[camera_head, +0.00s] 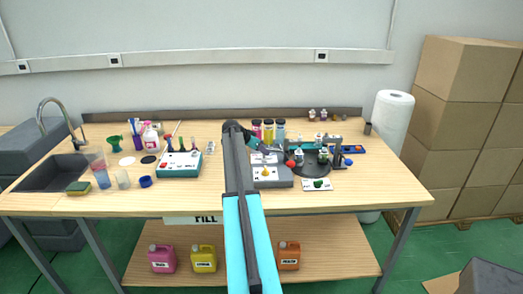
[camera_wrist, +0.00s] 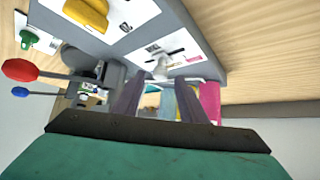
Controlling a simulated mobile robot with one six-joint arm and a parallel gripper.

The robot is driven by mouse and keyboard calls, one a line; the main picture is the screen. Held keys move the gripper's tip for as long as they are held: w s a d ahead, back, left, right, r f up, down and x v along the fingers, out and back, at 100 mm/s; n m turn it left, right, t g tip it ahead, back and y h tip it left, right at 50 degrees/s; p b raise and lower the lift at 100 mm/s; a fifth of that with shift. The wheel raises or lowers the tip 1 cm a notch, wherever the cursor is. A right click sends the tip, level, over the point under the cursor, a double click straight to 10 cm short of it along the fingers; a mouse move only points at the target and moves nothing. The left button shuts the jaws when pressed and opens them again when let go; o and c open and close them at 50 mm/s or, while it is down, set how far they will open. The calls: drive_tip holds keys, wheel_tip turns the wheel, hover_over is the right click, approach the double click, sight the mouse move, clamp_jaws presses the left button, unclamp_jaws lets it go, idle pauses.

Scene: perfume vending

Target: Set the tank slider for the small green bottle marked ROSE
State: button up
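The grey machine (camera_head: 283,182) stands right of my arm at mid table, with a yellow knob (camera_head: 267,172) on its front panel. In the wrist view the yellow knob (camera_wrist: 86,14) is at the top. Beside it, a white panel has a black line and a small pale slider-like piece (camera_wrist: 160,68). My gripper (camera_wrist: 156,88) has its two dark fingers apart, with their tips close to this piece; I cannot tell whether they touch it. A small green bottle (camera_head: 323,155) stands on the dark turntable; its label is too small to read.
A red-balled lever (camera_wrist: 20,70) and a blue-balled lever (camera_wrist: 20,91) stick out beside the machine. Pink, yellow and blue cylinders (camera_head: 268,130) stand behind it. A white card with a green piece (camera_head: 318,184) lies in front of the turntable. A teal box (camera_head: 180,165) stands left.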

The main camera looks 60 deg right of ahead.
drive_tip(key=shift+x, duration=0.8)
clamp_jaws()
